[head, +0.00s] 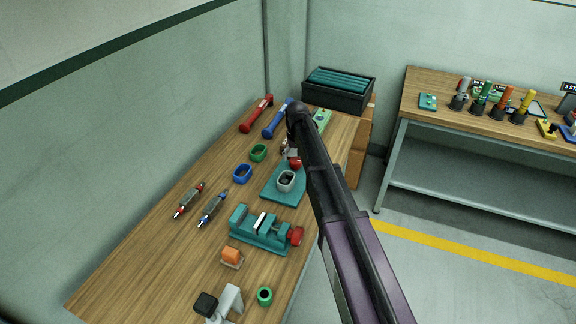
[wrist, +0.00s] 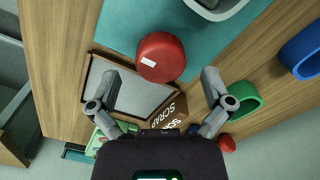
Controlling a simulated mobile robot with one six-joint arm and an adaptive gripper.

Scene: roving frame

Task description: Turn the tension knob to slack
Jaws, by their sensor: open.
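A round red knob (wrist: 161,57) with a white mark on its top shows in the wrist view, at the edge of a teal plate (wrist: 120,22). In the head view the red knob (head: 295,163) stands on the teal plate (head: 271,192), beside a grey ring-shaped holder (head: 286,181). My gripper (wrist: 160,76) is open and empty, its two fingers spread to the left and right of the knob, apart from it. In the head view my arm largely hides my gripper. I cannot read any slack marking.
A tray marked SCRAP (wrist: 112,83) lies close to the knob. A teal vise (head: 262,228) with another red knob (head: 296,236) stands nearer. Green (head: 258,152) and blue (head: 242,174) rings lie left of the plate. A black crate (head: 338,102) stands at the far end.

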